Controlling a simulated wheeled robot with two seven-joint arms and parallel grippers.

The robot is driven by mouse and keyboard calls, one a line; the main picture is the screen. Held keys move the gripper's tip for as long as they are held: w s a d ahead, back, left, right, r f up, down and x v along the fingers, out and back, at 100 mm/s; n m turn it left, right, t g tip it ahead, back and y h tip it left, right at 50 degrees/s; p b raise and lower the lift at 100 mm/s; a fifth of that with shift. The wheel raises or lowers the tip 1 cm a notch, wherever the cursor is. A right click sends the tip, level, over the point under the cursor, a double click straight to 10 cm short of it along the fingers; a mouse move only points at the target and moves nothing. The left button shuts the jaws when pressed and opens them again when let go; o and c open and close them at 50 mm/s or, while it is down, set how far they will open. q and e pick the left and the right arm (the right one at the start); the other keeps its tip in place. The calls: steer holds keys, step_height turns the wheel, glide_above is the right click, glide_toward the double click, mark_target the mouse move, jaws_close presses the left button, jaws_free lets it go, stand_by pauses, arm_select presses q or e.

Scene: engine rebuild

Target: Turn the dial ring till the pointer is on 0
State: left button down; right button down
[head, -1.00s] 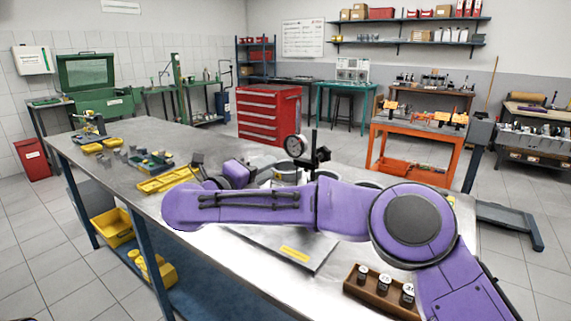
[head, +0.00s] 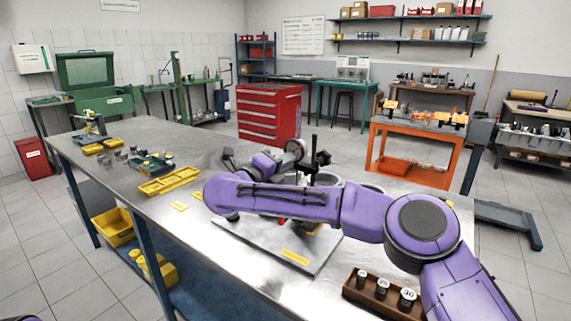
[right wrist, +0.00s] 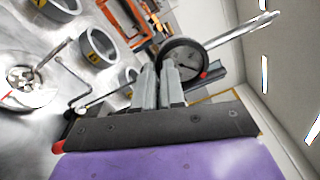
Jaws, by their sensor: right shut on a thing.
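The dial gauge (head: 295,145) stands on a dark post above the workbench, its face partly hidden by my right gripper (head: 284,157) in the head view. In the right wrist view the dial (right wrist: 184,56) shows a dark ring around a pale face, just beyond the fingers. The fingers of my right gripper (right wrist: 160,72) are close together and shut on the dial ring at its near edge. The pointer and the numbers are too small to read in either view. My left gripper is not in view.
A flat plate (head: 262,246) lies below my right arm on the workbench (head: 150,212). Yellow trays (head: 170,181) lie to the left. Metal rings (right wrist: 97,47) stand near the dial.

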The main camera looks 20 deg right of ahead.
steer(key=shift+w+a+f+m+b, duration=0.1)
steer(key=shift+f+m+b, duration=0.15)
steer(key=shift+m+b, duration=0.55)
steer(key=c, duration=1.4)
jaws_free()
steer(key=shift+o, duration=0.4)
steer(key=b+v, duration=0.2)
steer(key=v, duration=0.8)
steer(key=shift+a, duration=0.1)
